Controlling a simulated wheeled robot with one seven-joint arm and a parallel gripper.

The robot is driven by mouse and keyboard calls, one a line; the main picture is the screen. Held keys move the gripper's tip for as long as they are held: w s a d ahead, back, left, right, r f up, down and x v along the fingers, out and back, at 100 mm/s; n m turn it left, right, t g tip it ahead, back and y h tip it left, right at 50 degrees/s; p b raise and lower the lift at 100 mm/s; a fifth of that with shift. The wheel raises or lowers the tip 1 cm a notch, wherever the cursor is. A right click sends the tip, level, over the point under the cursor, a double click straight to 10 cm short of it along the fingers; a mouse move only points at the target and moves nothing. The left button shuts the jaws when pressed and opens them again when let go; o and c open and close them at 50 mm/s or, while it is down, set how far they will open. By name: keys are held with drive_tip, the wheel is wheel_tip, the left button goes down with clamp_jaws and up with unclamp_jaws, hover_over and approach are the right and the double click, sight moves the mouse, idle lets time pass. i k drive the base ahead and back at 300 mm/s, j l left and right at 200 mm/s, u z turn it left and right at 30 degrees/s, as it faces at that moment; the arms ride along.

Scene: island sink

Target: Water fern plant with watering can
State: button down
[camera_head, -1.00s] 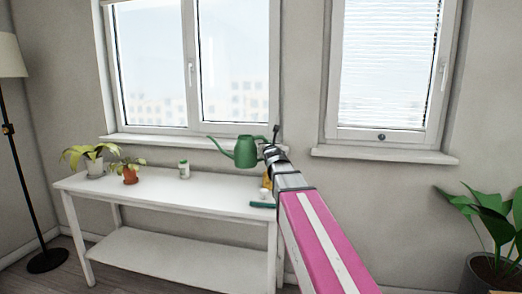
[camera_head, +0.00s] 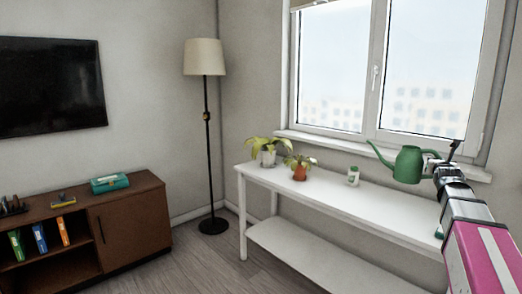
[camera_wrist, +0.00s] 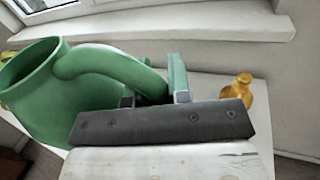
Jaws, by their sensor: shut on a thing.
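A green watering can (camera_head: 408,166) with a long spout pointing left is held above the right part of the white table (camera_head: 345,200). My gripper (camera_head: 434,166) is shut on its handle, which passes between the fingers (camera_wrist: 155,92) in the wrist view; the can's open top (camera_wrist: 30,62) faces up there, slightly tilted. Two potted plants stand at the table's left end: one with yellow-green leaves in a pale pot (camera_head: 268,158), and a smaller one in an orange pot (camera_head: 300,173). I cannot tell for sure which is the fern. The can is well right of both.
A small white and green bottle (camera_head: 353,176) stands between the plants and the can. A yellow bottle (camera_wrist: 237,92) shows in the wrist view. A floor lamp (camera_head: 208,130) and brown cabinet (camera_head: 110,235) stand left. The window sill (camera_head: 350,148) runs behind the table.

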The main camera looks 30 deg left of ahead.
sight(269, 152)
drive_tip(key=i+j, duration=0.1)
drive_tip(key=j, duration=1.3)
drive_tip(key=i+j, duration=0.15)
drive_tip(key=j, duration=0.5)
drive_tip(key=i+j, duration=0.1)
drive_tip(key=j, duration=0.6)
